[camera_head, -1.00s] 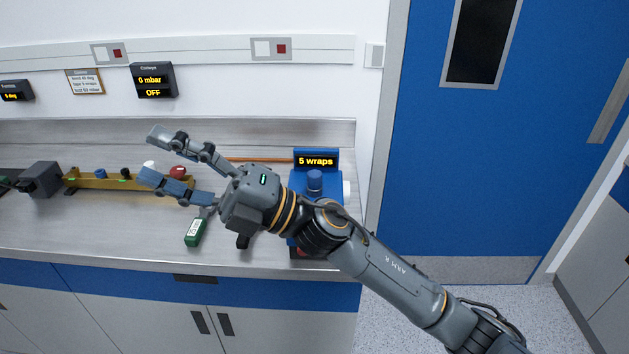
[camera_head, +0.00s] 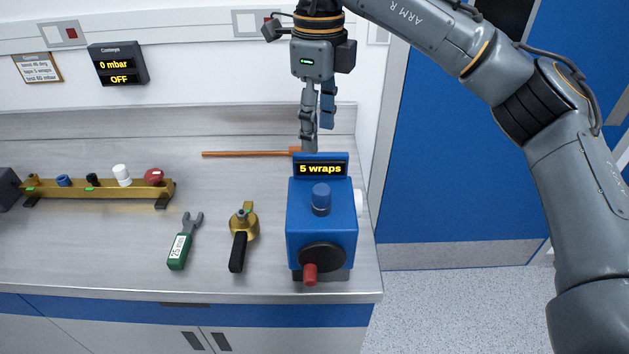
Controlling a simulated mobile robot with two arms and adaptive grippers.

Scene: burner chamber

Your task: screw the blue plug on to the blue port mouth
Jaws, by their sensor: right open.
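A blue cylindrical plug (camera_head: 320,199) stands upright on top of a blue box-shaped machine (camera_head: 307,237), whose display reads "5 wraps". On the left, a brass bar (camera_head: 105,190) carries several fittings, among them a short blue one (camera_head: 63,181), which looks like the blue port mouth; its opening is too small to make out. My right gripper (camera_head: 317,138) points down behind the machine's display, above the back of the bench. Its fingers are open with nothing seen between them, and they are apart from the plug. My left gripper is not in view.
A green spanner (camera_head: 181,245) and a brass tool with a black handle (camera_head: 241,240) lie on the bench (camera_head: 110,255). An orange rod (camera_head: 245,154) lies behind. The machine has a black wheel with a red knob (camera_head: 310,274). A display (camera_head: 119,64) reads 0 mbar, OFF.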

